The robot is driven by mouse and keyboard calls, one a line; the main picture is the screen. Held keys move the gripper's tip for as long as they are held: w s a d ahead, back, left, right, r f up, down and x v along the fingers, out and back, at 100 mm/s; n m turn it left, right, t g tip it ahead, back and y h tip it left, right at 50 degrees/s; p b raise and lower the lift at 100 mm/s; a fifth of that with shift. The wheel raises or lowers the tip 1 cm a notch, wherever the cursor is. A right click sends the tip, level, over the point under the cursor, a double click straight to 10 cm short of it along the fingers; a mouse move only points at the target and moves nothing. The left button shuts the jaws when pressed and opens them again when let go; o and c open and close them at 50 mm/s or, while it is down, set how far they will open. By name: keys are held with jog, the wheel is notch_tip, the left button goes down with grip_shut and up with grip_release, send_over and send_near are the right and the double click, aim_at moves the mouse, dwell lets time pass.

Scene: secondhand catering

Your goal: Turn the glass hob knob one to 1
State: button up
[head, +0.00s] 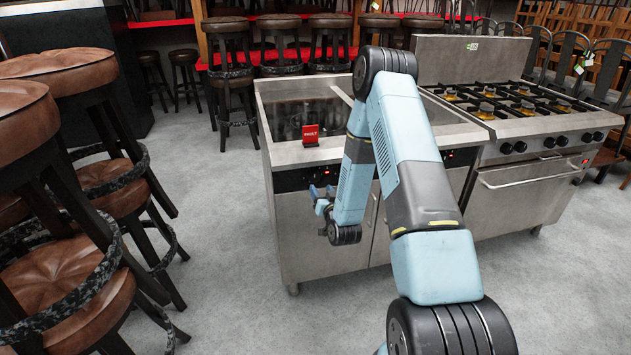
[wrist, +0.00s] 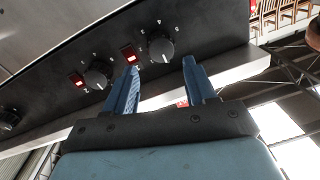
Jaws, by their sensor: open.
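The glass hob (head: 288,158) is a steel cabinet with a dark glossy top and a black front control panel. I cannot tell which is knob one or read the settings. My gripper (wrist: 160,66) is open and empty, apart from the near knob. In the head view my gripper (head: 320,192) is at the panel.
Red lit switches (wrist: 130,53) sit beside the knobs. A red sign (head: 310,133) stands on the hob top. Bar stools (head: 75,210) crowd the left; grey floor lies clear in front.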

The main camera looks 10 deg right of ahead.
aim_at(315, 179)
jog(key=w, duration=0.7)
jog(key=shift+w+a, duration=0.25)
jog(key=shift+w, duration=0.15)
jog(key=c, duration=0.8)
